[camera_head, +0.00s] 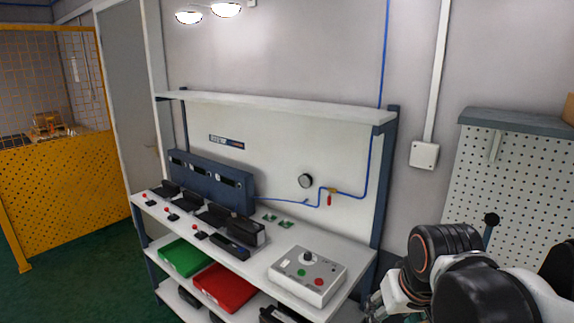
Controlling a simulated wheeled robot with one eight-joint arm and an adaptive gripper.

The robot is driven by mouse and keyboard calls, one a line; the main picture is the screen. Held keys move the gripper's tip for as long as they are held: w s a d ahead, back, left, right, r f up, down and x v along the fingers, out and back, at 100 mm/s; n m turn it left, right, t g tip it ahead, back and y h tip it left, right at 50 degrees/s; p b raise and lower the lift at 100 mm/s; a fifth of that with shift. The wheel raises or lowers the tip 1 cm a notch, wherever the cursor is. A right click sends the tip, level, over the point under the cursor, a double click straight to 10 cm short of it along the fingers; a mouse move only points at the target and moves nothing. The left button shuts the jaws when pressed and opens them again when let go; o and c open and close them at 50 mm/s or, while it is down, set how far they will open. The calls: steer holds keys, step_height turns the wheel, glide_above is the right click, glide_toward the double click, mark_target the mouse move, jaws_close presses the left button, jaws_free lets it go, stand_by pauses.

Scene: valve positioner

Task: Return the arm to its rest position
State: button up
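My arm shows at the lower right, a black and white set of links folded close to the camera. What looks like part of my gripper (377,304) shows at the arm's left end, just right of the workbench's front right corner. It is mostly hidden behind the arm and cut by the bottom edge of the picture. I cannot tell whether its fingers are open or shut. I see nothing held in it.
A workbench (352,272) bears a grey control box (308,274) and black devices. Green (184,257) and red (225,288) trays lie on its lower shelf. A pegboard (518,185) stands behind my arm; a yellow fence (65,200) is far left.

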steer(key=s+r+t, duration=0.1)
steer(key=s+t, duration=0.1)
steer(key=s, duration=0.5)
steer(key=shift+r+t, duration=0.15)
steer(key=shift+t, duration=0.15)
